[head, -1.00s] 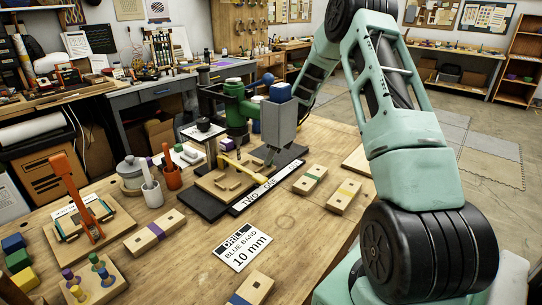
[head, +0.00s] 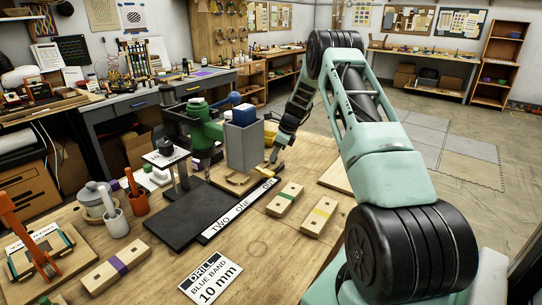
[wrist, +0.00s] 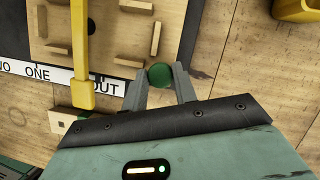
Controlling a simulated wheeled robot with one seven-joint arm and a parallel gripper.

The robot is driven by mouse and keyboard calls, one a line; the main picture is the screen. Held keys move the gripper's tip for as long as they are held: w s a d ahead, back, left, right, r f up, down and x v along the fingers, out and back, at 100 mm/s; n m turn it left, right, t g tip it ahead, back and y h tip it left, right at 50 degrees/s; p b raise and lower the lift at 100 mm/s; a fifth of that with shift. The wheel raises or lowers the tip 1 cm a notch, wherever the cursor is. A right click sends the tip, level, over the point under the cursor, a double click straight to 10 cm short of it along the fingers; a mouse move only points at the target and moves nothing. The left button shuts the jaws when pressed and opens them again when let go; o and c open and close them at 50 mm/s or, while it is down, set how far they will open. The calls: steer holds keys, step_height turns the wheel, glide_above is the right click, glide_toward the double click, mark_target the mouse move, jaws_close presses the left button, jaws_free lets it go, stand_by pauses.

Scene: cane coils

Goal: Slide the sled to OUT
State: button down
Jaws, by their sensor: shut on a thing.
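In the wrist view the sled (wrist: 112,38) shows from above with a yellow bar (wrist: 80,60) crossing the label strip (wrist: 60,76), between ONE and OUT and just touching OUT. My gripper (wrist: 160,86) is shut on a green round knob (wrist: 160,75) at the sled's edge. In the head view my gripper (head: 273,157) is at the sled's far right end.
Wooden blocks with a green band (head: 285,199) and a yellow band (head: 319,216) lie right of the strip. A yellow bin (wrist: 297,9) shows in the wrist view.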

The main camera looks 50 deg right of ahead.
steer(key=shift+d, duration=0.45)
steer(key=shift+r, duration=0.1)
steer(key=c, duration=1.1)
jaws_free()
steer(key=shift+d, duration=0.15)
steer(key=b+v, duration=0.3)
steer(key=v, duration=1.4)
steer(key=shift+s, duration=0.1)
